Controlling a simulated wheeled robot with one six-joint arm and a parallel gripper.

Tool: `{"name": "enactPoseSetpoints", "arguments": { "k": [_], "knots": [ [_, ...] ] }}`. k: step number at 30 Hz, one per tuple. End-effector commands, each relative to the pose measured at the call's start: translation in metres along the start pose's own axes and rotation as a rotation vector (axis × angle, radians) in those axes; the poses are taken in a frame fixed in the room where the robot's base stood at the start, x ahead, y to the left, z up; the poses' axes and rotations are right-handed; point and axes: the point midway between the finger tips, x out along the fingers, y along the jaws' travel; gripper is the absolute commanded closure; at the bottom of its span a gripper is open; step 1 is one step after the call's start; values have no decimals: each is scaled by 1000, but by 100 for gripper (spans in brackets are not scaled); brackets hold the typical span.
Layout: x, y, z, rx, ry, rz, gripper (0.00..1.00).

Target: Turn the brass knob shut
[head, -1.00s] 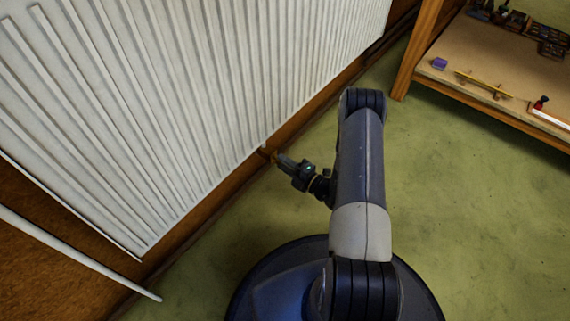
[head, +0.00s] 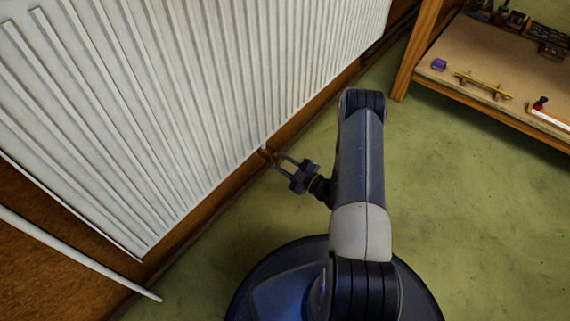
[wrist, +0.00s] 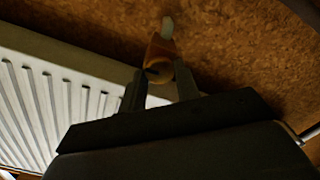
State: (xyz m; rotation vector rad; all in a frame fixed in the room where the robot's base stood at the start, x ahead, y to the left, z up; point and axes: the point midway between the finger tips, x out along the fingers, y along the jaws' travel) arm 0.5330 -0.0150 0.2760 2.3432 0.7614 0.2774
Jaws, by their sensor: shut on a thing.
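The brass knob (wrist: 160,56) shows in the wrist view as an orange-brown piece near the top middle, with a pale stub above it against the brown wall. My gripper (wrist: 159,70) has one dark finger on each side of it and is shut on it. In the head view the knob (head: 266,152) is a small brownish bit at the lower edge of the white radiator, and my gripper (head: 277,160) reaches it from the right. The finger contact is too small to make out there.
The ribbed white radiator (head: 190,100) fills the left and runs close above the knob. A pale pipe (head: 80,255) slants at the lower left. A wooden shelf (head: 480,65) with small items stands at the upper right. The green floor (head: 440,190) between is clear.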

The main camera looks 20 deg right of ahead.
Motion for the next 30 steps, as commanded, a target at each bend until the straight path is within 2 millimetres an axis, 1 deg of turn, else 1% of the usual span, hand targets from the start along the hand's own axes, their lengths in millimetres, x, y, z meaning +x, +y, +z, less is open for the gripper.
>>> {"name": "enactPoseSetpoints", "arguments": {
  "k": [8,21,22,29,30],
  "knots": [
    [0,0,1,69,-2,-1,92],
    [0,-1,1,77,-2,-1,92],
    [0,-1,1,77,-2,-1,68],
    [0,0,0,76,-1,0,49],
    [0,0,0,75,-1,0,49]
  ]
}}
